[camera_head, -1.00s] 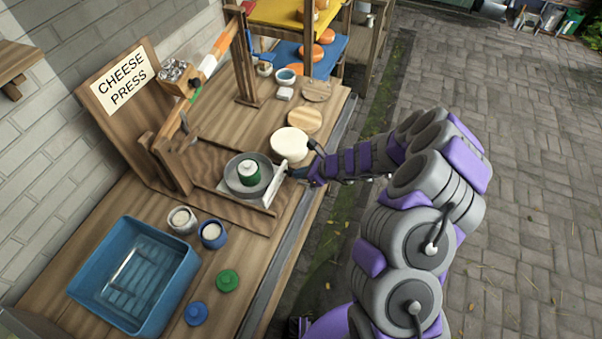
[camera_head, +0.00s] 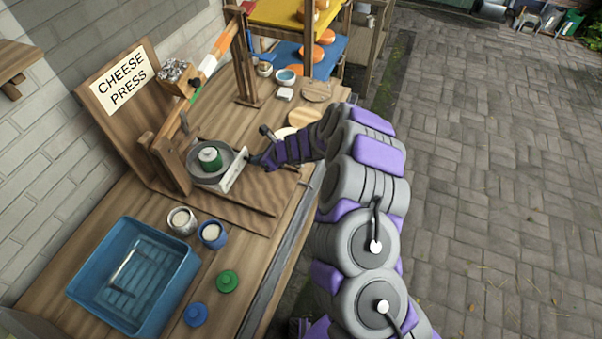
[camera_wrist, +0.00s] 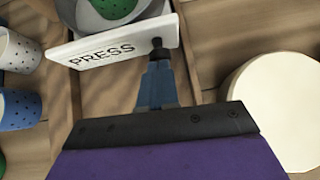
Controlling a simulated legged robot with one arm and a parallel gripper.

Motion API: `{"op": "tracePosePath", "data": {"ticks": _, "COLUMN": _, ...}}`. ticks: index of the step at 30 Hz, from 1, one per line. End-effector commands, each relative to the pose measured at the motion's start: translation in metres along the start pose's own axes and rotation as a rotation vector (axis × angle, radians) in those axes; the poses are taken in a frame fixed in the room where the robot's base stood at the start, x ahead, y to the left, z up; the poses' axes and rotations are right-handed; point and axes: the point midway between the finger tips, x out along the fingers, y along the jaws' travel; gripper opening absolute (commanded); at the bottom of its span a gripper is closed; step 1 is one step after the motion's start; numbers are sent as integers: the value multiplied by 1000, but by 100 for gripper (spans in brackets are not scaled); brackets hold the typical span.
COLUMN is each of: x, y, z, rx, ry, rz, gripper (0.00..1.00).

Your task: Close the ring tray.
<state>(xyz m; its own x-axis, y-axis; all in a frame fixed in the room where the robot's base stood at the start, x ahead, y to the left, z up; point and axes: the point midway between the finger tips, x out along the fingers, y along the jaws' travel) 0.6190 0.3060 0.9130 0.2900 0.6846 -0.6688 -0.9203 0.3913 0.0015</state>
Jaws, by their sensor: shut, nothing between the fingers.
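The ring tray is a sliding tray with a white front plate (camera_head: 236,169) and a grey round ring pan (camera_head: 204,176). A green lidded mould (camera_head: 210,158) stands in the pan. In the head view the tray sits close in at the foot of the wooden press. In the wrist view the front plate (camera_wrist: 112,42) reads PRESS and has a dark knob (camera_wrist: 158,44) at its right end. My gripper (camera_wrist: 157,65) is shut, its tip at the knob and seemingly touching it. In the head view my gripper (camera_head: 257,161) meets the plate's right side.
A white cup (camera_head: 181,221), a blue cup (camera_head: 212,235), green lid (camera_head: 227,281), blue lid (camera_head: 195,314) and blue tub (camera_head: 136,275) stand nearer. Bare board lies before the plate.

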Motion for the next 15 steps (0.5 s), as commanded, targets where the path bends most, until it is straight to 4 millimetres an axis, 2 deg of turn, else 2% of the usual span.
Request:
{"op": "tracePosePath", "data": {"ticks": 1, "x": 9, "y": 2, "z": 6, "rx": -6, "ry": 4, "rz": 3, "gripper": 0}}
{"op": "tracePosePath", "data": {"ticks": 6, "x": 28, "y": 2, "z": 26, "rx": -4, "ry": 2, "rz": 0, "gripper": 0}}
{"op": "tracePosePath", "data": {"ticks": 15, "x": 46, "y": 2, "z": 41, "rx": -1, "ry": 1, "rz": -2, "gripper": 0}}
